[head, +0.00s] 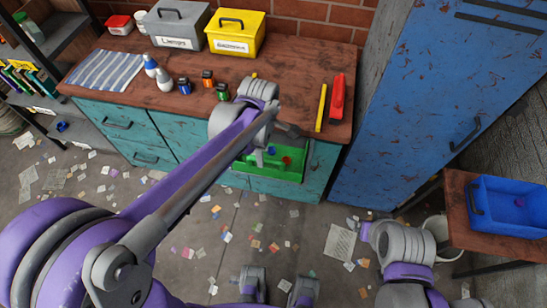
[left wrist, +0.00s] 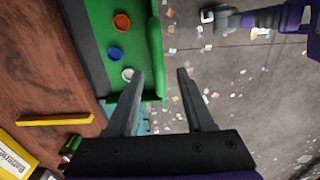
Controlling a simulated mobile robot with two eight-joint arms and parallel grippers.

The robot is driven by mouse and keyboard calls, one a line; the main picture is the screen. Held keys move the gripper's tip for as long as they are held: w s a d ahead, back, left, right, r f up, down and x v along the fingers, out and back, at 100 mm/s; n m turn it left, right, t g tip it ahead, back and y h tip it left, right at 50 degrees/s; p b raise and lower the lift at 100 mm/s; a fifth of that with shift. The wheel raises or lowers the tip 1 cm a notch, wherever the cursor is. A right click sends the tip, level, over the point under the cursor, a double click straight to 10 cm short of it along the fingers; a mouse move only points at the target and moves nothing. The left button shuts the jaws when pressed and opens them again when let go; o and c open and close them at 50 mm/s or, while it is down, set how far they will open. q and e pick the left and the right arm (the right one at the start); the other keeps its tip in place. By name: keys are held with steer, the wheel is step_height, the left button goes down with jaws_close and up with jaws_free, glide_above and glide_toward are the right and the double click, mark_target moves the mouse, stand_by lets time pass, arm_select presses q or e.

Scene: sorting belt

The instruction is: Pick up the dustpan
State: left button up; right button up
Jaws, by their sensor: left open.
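No thing shows plainly as a dustpan. A shallow green tray-like thing with a raised rim (head: 285,176) is at the front of the workbench, with a red and a blue cap in it; I cannot tell whether it is the dustpan. In the left wrist view the green thing (left wrist: 157,45) holds an orange, a blue and a white cap. My left gripper (left wrist: 160,74) is open and empty, its left finger overlapping the green rim in the picture. In the head view the left gripper (head: 274,143) is over it. My right gripper (head: 366,231) is low at the right, its fingers unclear.
The wooden bench (head: 130,70) carries a red tool (head: 337,98), a yellow bar (head: 321,108), a grey box (head: 176,25), a yellow box (head: 235,32) and small bottles. A blue cabinet (head: 420,100) stands right. A blue crate (head: 515,200) is on a side table. Litter covers the floor.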

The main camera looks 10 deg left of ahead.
arm_select(q)
step_height(320, 180, down, 9)
steer(key=shift+w+a+r+b, duration=0.1)
steer(key=shift+b, duration=0.25)
jaws_close()
stand_by(0.3)
